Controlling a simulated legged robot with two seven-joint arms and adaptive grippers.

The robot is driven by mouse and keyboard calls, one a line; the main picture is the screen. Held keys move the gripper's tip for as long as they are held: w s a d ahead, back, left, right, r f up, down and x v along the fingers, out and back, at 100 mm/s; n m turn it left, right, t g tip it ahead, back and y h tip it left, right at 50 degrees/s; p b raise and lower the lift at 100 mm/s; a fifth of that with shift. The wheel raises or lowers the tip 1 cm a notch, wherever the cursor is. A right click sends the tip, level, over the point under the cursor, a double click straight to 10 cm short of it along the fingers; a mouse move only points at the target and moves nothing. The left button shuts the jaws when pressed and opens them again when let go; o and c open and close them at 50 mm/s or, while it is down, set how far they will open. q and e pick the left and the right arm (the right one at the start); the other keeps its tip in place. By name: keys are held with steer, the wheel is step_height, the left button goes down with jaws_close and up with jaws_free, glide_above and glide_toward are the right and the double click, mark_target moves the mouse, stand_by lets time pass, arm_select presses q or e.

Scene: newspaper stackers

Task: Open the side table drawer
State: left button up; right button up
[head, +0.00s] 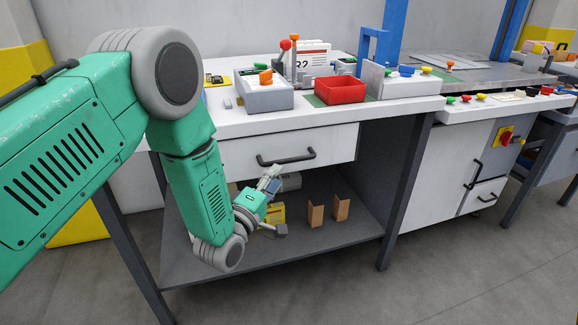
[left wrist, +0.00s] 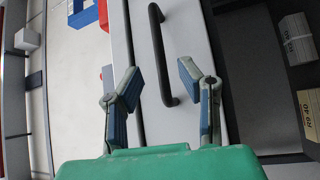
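The side table's white drawer (head: 235,153) is closed under the tabletop, with a black bar handle (head: 288,161) on its front. My left gripper (head: 274,178) is just below the handle in the head view, angled up toward it. In the left wrist view its two blue-padded fingers (left wrist: 160,78) are apart. The handle (left wrist: 159,45) runs through the gap between them there, and its near end lies between the fingers. No finger visibly grips it, and I cannot tell whether they touch it. My right gripper is not in view.
The tabletop (head: 410,110) holds a red bin (head: 340,90) and a grey box with knobs (head: 263,93). The lower shelf (head: 335,235) carries brown blocks (head: 315,215) and a yellow item (head: 277,212). A dark table leg (head: 407,195) stands right of the drawer.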

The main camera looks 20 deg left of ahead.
mark_target(289, 162)
arm_select(q)
steer(key=b+x, duration=0.1)
steer(key=x, duration=0.6)
steer(key=shift+w, duration=0.1)
jaws_close()
